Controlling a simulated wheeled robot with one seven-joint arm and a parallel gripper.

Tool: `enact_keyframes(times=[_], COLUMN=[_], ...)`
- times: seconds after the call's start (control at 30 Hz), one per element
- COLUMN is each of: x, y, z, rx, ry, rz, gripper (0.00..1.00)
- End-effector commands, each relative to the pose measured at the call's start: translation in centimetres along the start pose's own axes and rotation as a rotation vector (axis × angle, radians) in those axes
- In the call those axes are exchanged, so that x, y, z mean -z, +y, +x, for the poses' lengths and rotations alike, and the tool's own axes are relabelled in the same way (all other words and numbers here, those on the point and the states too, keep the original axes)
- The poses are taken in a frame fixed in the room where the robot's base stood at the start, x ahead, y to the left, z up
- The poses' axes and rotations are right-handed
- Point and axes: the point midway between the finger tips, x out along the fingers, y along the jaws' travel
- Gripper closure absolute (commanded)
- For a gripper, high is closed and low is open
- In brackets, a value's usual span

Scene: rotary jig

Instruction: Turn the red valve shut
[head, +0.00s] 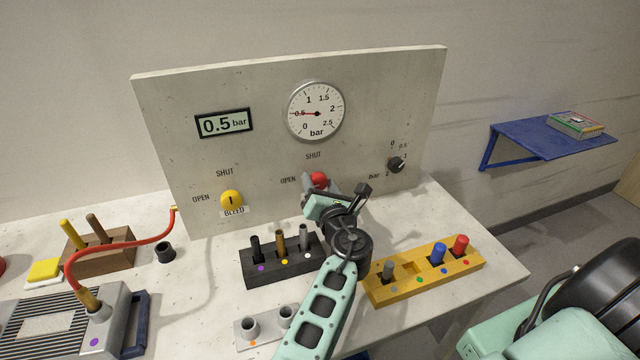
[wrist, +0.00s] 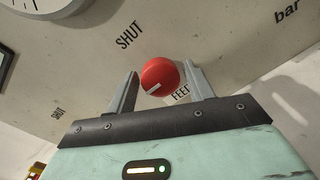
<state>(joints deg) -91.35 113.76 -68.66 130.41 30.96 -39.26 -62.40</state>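The red valve (head: 319,179) is a round knob on the upright panel, below a SHUT label and right of an OPEN label. In the wrist view the red valve (wrist: 160,76) carries a white pointer mark, which does not line up with the SHUT label. My gripper (wrist: 158,86) is open, with one finger on each side of the knob and a visible gap at the left finger. The right finger is very close to the knob; I cannot tell whether it touches. In the head view my gripper (head: 321,190) partly hides the valve and its lower label.
A yellow bleed knob (head: 231,200) is to the left, a black knob (head: 396,165) to the right.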

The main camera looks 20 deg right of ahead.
Motion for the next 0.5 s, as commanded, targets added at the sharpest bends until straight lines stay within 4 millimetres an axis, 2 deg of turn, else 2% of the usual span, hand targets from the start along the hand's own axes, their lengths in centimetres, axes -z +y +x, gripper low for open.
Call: enact_keyframes(times=[0.03,0.1,0.5], x=[0.0,0.0,0.05], y=[0.0,0.0,-0.07], z=[0.01,0.01,0.0], rx=[0.0,0.0,0.003], ry=[0.0,0.0,0.004], rz=[0.0,0.0,0.052], gripper=[0.63,0.82,0.82])
